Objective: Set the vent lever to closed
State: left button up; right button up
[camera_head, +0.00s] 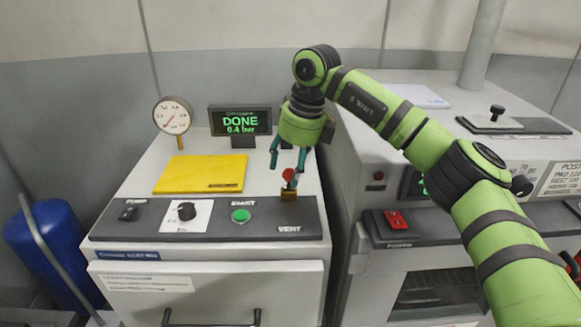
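The vent lever (289,175) has a red knob and stands on a small brass base at the right end of the dark control strip, behind the VENT label (289,229). It looks roughly upright; I cannot tell its exact setting. My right gripper (288,158) comes in from the right and points down. Its two teal fingers are spread, with the red knob just below and between their tips. The fingers do not appear closed on it. My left gripper is not in view.
A display (240,121) reads DONE, 0.4 bar. A dial gauge (173,116) stands beside it. A yellow folder (201,174) lies on top. The strip holds a black knob (186,211) and a green START button (241,215). A second machine (390,185) stands right.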

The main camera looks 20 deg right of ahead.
jog(key=shift+w+d+f, duration=0.1)
dwell(0.3)
jog(key=v, duration=1.2)
dwell(0.4)
